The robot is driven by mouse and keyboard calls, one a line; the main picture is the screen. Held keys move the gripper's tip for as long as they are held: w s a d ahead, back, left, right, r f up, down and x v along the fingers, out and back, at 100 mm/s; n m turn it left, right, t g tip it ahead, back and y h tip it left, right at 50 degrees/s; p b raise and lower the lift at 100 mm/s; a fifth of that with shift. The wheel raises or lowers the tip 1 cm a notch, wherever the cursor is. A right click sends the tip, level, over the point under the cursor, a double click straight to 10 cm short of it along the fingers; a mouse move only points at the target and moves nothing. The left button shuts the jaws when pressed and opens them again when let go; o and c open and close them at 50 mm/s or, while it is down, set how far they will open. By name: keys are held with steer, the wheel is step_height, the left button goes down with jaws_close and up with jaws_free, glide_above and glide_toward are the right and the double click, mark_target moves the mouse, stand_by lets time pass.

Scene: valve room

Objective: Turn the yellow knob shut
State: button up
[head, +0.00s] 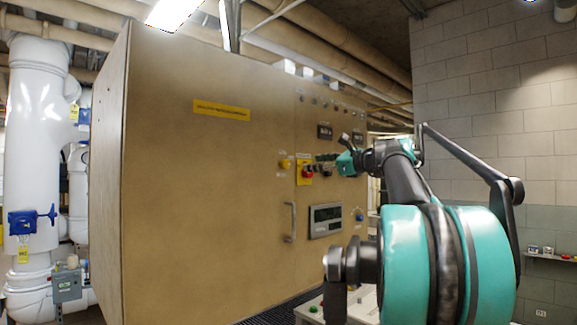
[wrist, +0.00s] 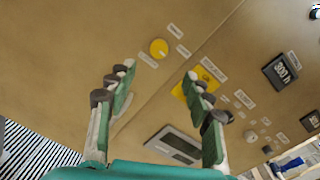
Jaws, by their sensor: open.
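The yellow knob (head: 285,164) is a small round knob on the front of the tan cabinet, left of a yellow plate with a red button. In the wrist view the knob (wrist: 159,48) is fully visible, with small labels around it. My gripper (wrist: 158,75) is open and empty, its two fingers apart. The knob appears just beyond the fingertips, between their lines, and nothing touches it. In the head view my gripper (head: 344,152) is in front of the panel, to the right of the knob in the picture.
The yellow plate (head: 304,173) with its red button (head: 307,172) is close to the knob; my right finger partly covers the plate in the wrist view. A cabinet handle (head: 290,222) and grey display (head: 325,219) are lower. White pipes (head: 38,130) stand at left.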

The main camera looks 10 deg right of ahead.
mark_target(287, 164)
steer(key=x, duration=1.3)
steer(key=shift+s, duration=0.1)
steer(key=c, duration=1.2)
